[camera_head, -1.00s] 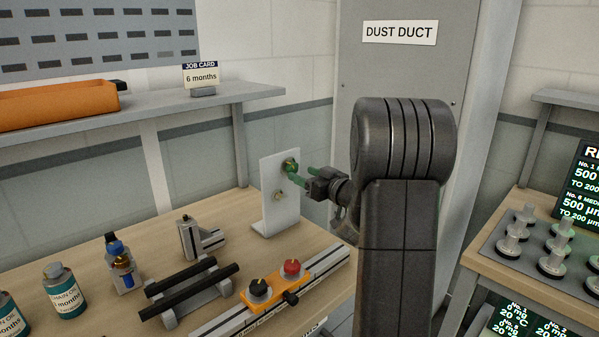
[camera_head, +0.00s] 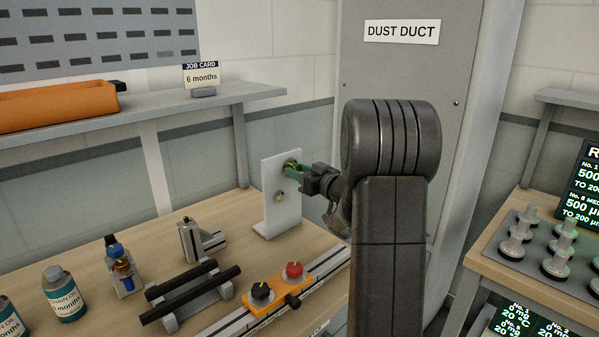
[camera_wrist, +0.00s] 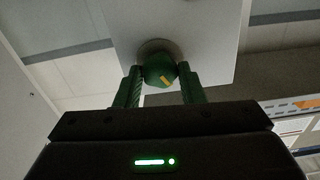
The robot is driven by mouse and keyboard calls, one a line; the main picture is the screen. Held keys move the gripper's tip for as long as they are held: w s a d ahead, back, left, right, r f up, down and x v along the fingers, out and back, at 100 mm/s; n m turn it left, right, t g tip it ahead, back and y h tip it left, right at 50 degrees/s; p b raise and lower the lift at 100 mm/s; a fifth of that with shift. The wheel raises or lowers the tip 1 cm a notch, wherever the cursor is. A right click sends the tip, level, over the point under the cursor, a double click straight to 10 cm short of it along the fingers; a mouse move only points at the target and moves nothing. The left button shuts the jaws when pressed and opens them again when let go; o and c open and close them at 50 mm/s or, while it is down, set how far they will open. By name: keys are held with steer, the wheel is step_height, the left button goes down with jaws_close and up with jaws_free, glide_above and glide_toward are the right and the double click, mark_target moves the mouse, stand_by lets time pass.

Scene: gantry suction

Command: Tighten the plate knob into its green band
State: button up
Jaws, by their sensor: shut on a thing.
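A white upright plate (camera_head: 284,215) stands on the bench; it also shows in the wrist view (camera_wrist: 210,30). The plate knob (camera_wrist: 159,68) is dark green with a yellow mark and sits on a grey-brown round base on the plate. My gripper (camera_wrist: 160,74) is shut on the knob, one green finger on each side. In the head view my gripper (camera_head: 293,171) reaches the plate's upper part from the right, and its fingers largely hide the knob. A small brass-coloured part (camera_head: 280,197) sits lower on the plate. I cannot make out a green band on the plate.
An orange block with a black knob (camera_head: 261,292) and a red knob (camera_head: 294,269) sits on a rail in front of the plate. A black-barred stand (camera_head: 190,292), a metal bracket (camera_head: 200,240) and bottles (camera_head: 64,292) stand left. A grey dust duct (camera_head: 400,70) rises behind.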

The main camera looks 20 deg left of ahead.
steer(key=shift+r+m+p, duration=0.15)
steer(key=shift+m+p, duration=0.15)
steer(key=shift+p, duration=0.2)
steer(key=shift+r+m+p, duration=0.1)
steer(key=shift+m+p, duration=0.5)
steer(key=shift+p, duration=0.2)
steer(key=m+p, duration=0.2)
steer(key=shift+p, duration=0.3)
steer(key=shift+f+m+p, duration=0.2)
steer(key=shift+m+p, duration=1.55)
steer(key=shift+m, duration=0.75)
steer(key=o, duration=1)
steer(key=shift+w, duration=0.1)
